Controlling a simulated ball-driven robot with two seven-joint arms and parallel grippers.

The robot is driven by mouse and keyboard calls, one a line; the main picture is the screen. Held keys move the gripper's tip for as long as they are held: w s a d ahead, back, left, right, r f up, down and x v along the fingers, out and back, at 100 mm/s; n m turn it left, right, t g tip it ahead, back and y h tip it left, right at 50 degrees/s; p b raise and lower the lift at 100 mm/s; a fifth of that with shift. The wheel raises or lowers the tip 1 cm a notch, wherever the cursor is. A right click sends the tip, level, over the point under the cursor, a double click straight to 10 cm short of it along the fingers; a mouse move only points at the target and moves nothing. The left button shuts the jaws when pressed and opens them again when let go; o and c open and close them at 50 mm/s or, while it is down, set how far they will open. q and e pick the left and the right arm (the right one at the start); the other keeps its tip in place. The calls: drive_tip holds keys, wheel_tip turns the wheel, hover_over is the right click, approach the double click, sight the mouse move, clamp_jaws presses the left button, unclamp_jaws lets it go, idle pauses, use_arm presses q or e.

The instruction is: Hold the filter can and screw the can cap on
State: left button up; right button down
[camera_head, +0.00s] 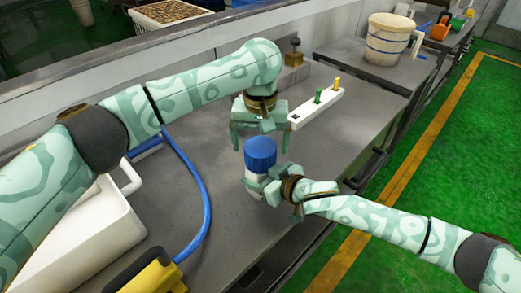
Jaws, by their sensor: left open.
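The filter can (254,179) is white and stands upright on the grey bench, with the blue can cap (260,153) sitting on its top. My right gripper (264,186) reaches in from the right at the can's body and appears shut on it, below the cap. Its fingers cover part of the can's lower right side. My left gripper (260,137) points down just above the cap, with its fingers spread to both sides. It is open and empty. Whether its fingertips touch the cap cannot be told.
A white block (315,109) with green and yellow pegs lies behind the grippers. A white bin (75,245), a blue hose (200,190) and a yellow tool (150,278) are at the left. A bucket (389,40) stands at the back right. The bench (225,235) is clear in front of the can.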

sight(259, 179)
use_arm(q)
drive_tip(key=shift+r, duration=0.45)
drive_tip(key=shift+c, duration=0.4)
drive_tip(key=shift+r+n, duration=0.4)
drive_tip(key=shift+n, duration=0.1)
wheel_tip(259, 179, up, 3)
drive_tip(key=n, duration=0.4)
drive_tip(key=shift+f+n, duration=0.15)
drive_tip(key=shift+n, duration=0.15)
drive_tip(key=shift+f, duration=0.15)
drive_tip(key=shift+f, duration=3.9)
